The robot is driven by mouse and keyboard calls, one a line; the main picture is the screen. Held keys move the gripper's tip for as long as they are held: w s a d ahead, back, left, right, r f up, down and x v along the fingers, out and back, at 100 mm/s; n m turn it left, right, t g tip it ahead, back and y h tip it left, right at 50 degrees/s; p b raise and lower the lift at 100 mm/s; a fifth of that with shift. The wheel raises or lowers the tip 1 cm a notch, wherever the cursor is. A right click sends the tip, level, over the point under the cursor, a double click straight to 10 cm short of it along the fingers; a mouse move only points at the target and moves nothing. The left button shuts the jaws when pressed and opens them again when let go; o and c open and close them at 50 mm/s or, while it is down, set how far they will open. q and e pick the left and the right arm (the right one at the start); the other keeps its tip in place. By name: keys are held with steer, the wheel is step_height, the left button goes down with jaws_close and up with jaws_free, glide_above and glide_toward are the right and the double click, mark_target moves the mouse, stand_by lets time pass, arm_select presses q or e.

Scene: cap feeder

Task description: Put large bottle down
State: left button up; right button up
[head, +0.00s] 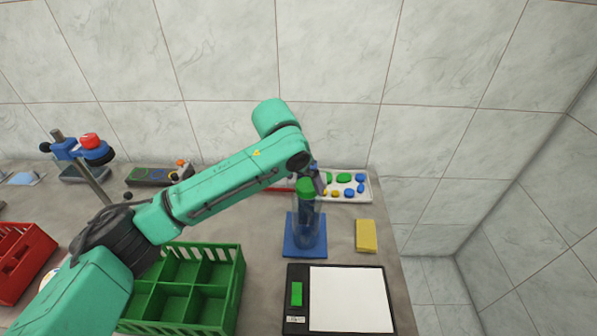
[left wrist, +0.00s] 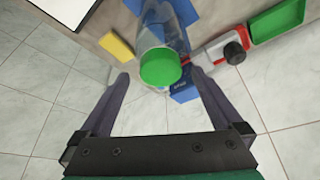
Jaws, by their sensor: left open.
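The large bottle (head: 305,222) is clear with a green cap. In the head view it stands upright on a blue square pad (head: 291,248) near the table's right side. In the left wrist view the bottle (left wrist: 172,36) shows with its green cap (left wrist: 160,68) towards me, lined up with the gap between my fingers. My left gripper (head: 318,180) is just behind the cap in the head view, partly hidden. In the wrist view my left gripper (left wrist: 159,75) is open, with a gap on both sides of the cap. My right gripper is out of view.
A white tray of coloured caps (head: 367,198) lies behind the bottle. A yellow block (head: 366,236) is to its right. A black-framed white panel (head: 350,298) is in front. A green divided crate (head: 239,270) is at front left, a red crate (head: 40,250) farther left.

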arm_select(q)
steer(key=b+v, duration=0.1)
steer(key=v, duration=0.7)
steer(key=shift+r, duration=0.2)
steer(key=shift+s, duration=0.1)
